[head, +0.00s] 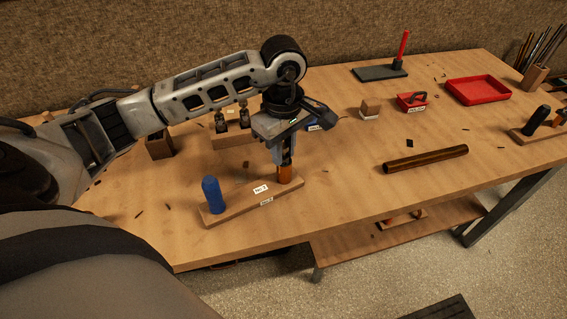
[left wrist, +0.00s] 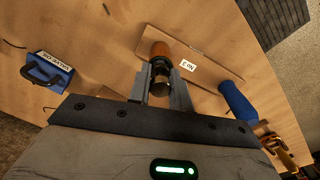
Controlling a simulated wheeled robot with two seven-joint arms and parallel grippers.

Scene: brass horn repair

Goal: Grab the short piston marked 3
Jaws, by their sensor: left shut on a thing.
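A wooden board (head: 236,199) lies near the table's front edge, with a blue cylinder (head: 212,194) standing at its left end and an orange cylinder (head: 284,173) at its right end. White labels are on the board; in the left wrist view one label (left wrist: 188,67) seems to read "No 3", close to the orange cylinder (left wrist: 159,50). My left gripper (head: 284,158) points down over the orange cylinder. In the left wrist view its fingers (left wrist: 161,87) are shut around a dark metallic part in line with that cylinder. My right gripper is out of view.
A wooden block with two metal pieces (head: 232,138) stands behind my left gripper, with a blue labelled box (left wrist: 47,70) nearby. A dark brown rod (head: 425,158), red tray (head: 479,89) and red labelled box (head: 411,102) are to the right.

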